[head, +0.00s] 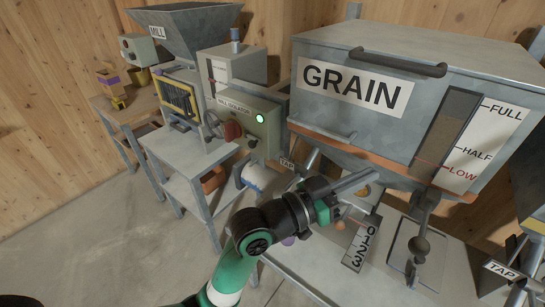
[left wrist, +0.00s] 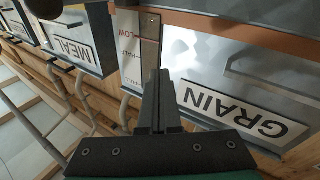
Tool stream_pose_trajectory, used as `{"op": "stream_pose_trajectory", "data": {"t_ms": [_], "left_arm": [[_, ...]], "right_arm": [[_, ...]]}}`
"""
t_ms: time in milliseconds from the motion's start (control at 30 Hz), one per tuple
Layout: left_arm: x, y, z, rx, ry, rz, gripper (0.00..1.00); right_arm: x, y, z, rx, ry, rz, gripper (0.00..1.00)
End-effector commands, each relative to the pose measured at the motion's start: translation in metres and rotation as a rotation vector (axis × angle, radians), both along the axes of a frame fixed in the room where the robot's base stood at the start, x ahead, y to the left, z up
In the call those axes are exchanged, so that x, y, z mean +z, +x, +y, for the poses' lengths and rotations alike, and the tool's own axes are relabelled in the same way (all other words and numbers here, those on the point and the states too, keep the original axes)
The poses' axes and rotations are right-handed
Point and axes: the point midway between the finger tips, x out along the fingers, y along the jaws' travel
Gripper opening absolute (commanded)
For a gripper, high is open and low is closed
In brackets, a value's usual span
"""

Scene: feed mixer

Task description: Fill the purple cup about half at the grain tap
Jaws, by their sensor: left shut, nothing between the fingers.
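The grey grain bin (head: 330,118), labelled GRAIN, stands at the right; it also fills the right of the left wrist view (left wrist: 215,60). Below it hangs a dark lever with a round knob (head: 420,243) over the bench. A plate marked 0 to 3 (head: 362,245) is beside it. My left gripper (head: 374,178) is shut and empty, just below the bin's front edge; its fingers (left wrist: 158,78) also show shut in the wrist view. A small purple patch (head: 288,241) shows beneath the gripper; I cannot tell whether it is the cup. My right gripper is out of view.
A mill (head: 190,40) and its control box with a green light (head: 250,125) stand left of the bin. A white roll-like thing (head: 255,178) is below. A wooden table (head: 125,108) with small items is at far left.

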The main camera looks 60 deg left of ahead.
Motion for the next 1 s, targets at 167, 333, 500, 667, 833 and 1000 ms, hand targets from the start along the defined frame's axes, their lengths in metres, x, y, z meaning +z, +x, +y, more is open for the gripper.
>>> {"op": "stream_pose_trajectory", "data": {"t_ms": [167, 333, 500, 667, 833, 1000], "left_arm": [[-0.014, -0.011, 0.050, 0.069, -0.087, 0.209, 0.00], [-0.037, -0.043, 0.090, 0.145, -0.187, 0.376, 0.00], [-0.048, -0.087, 0.119, 0.231, -0.296, 0.515, 0.00], [-0.046, -0.135, 0.139, 0.322, -0.391, 0.616, 0.00], [-0.036, -0.172, 0.152, 0.399, -0.454, 0.667, 0.00], [-0.029, -0.183, 0.161, 0.434, -0.474, 0.672, 0.00]], "right_arm": [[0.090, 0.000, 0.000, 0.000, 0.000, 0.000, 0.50], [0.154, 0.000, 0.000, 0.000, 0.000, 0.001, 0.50], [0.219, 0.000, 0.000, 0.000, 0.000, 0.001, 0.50], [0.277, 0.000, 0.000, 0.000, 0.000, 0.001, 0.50], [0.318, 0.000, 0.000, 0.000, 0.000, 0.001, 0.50], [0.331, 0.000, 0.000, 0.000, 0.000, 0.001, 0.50]]}}
